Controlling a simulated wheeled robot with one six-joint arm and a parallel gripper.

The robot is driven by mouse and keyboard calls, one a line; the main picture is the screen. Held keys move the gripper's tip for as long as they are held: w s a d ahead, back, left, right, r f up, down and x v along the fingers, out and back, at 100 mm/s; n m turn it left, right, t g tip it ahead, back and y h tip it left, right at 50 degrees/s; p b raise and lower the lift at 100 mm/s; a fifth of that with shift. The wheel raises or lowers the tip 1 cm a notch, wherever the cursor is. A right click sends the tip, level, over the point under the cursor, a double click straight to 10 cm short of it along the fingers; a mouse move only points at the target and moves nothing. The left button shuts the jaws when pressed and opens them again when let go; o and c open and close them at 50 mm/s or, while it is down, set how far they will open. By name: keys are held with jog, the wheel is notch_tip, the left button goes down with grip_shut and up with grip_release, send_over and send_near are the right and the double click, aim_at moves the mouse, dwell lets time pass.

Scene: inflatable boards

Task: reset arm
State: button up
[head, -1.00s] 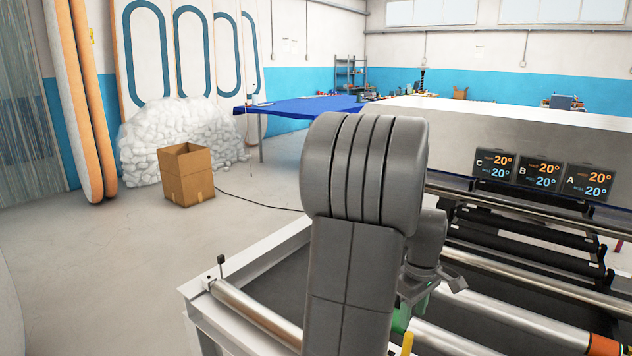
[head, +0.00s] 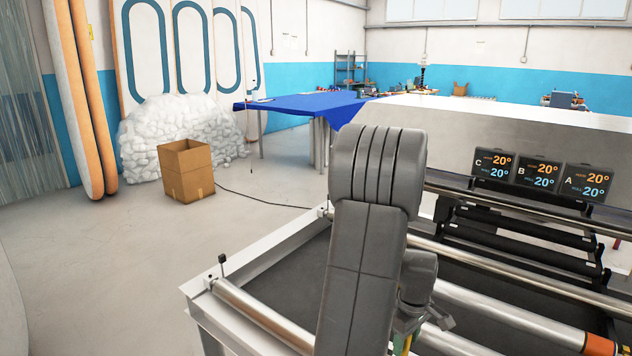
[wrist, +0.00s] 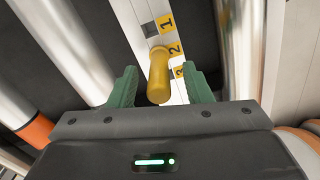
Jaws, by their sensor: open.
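In the wrist view my gripper (wrist: 162,90) shows two green fingers standing well apart. A yellow cylindrical knob or handle (wrist: 159,76) shows in the space between them; the fingers do not touch it. The knob is by a pale strip with yellow labels 1, 2 and 3 (wrist: 175,49). In the head view my grey arm rises in front of the machine, and its wrist end is low at the right of the arm, mostly hidden. A bit of green and yellow shows there at the bottom.
The machine has metal rollers (head: 520,316) and a pale frame (head: 262,255). Three displays C, B, A (head: 540,173) stand behind the rollers. A cardboard box (head: 187,173) is on the floor at left. A blue-covered table (head: 300,104) stands behind.

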jog(key=shift+r+p, duration=1.85)
jog(key=shift+r, duration=1)
